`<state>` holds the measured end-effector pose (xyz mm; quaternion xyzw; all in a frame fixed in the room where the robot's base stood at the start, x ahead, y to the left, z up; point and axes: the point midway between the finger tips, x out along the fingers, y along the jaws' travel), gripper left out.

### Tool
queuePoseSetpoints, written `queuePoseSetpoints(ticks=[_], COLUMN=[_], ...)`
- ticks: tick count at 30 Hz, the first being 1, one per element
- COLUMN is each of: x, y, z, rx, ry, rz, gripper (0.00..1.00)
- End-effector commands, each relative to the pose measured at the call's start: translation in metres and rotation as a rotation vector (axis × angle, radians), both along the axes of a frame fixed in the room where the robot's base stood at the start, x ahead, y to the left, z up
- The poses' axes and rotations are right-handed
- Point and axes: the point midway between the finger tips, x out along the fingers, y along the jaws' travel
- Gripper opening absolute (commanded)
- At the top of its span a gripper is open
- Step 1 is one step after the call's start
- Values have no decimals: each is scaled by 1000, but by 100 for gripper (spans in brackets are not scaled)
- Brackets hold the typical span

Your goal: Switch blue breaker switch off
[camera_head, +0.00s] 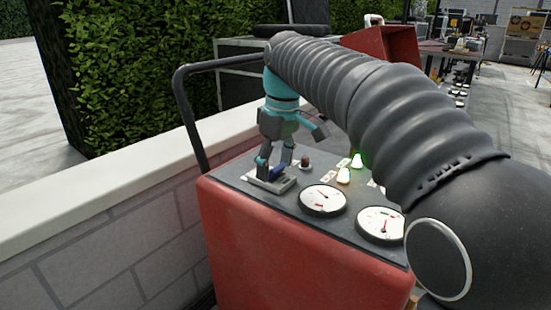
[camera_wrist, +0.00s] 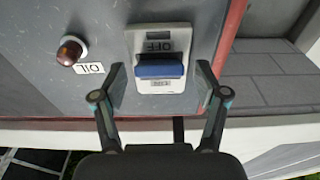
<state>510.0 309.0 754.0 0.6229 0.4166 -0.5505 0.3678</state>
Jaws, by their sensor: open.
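The blue breaker switch (camera_wrist: 160,66) sits in a pale plate (camera_wrist: 158,38) on the dark panel top of a red machine. In the wrist view an OFF label shows on the plate beyond the blue lever, and a smaller label shows on the near side. My gripper (camera_wrist: 160,84) is open, with one finger on each side of the switch plate and no clear contact visible. In the head view my gripper (camera_head: 274,170) points down over the blue switch (camera_head: 276,173), partly hiding it.
Two round gauges (camera_head: 323,200) and lit lamps (camera_head: 357,160) are on the same panel. A black handle rail (camera_head: 186,120) rises at the left, beside a low white-topped wall (camera_head: 90,190). A hedge stands behind.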

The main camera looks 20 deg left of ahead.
Motion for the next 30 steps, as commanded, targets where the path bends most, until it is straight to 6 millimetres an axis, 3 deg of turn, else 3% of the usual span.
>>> queuePoseSetpoints(ticks=[5, 18, 30], x=[0, -3, -5], y=[-1, -10, -13], z=[14, 90, 117], rx=[1, 2, 0], ry=[-3, -3, 0], rz=[0, -1, 0], gripper=[73, 73, 73])
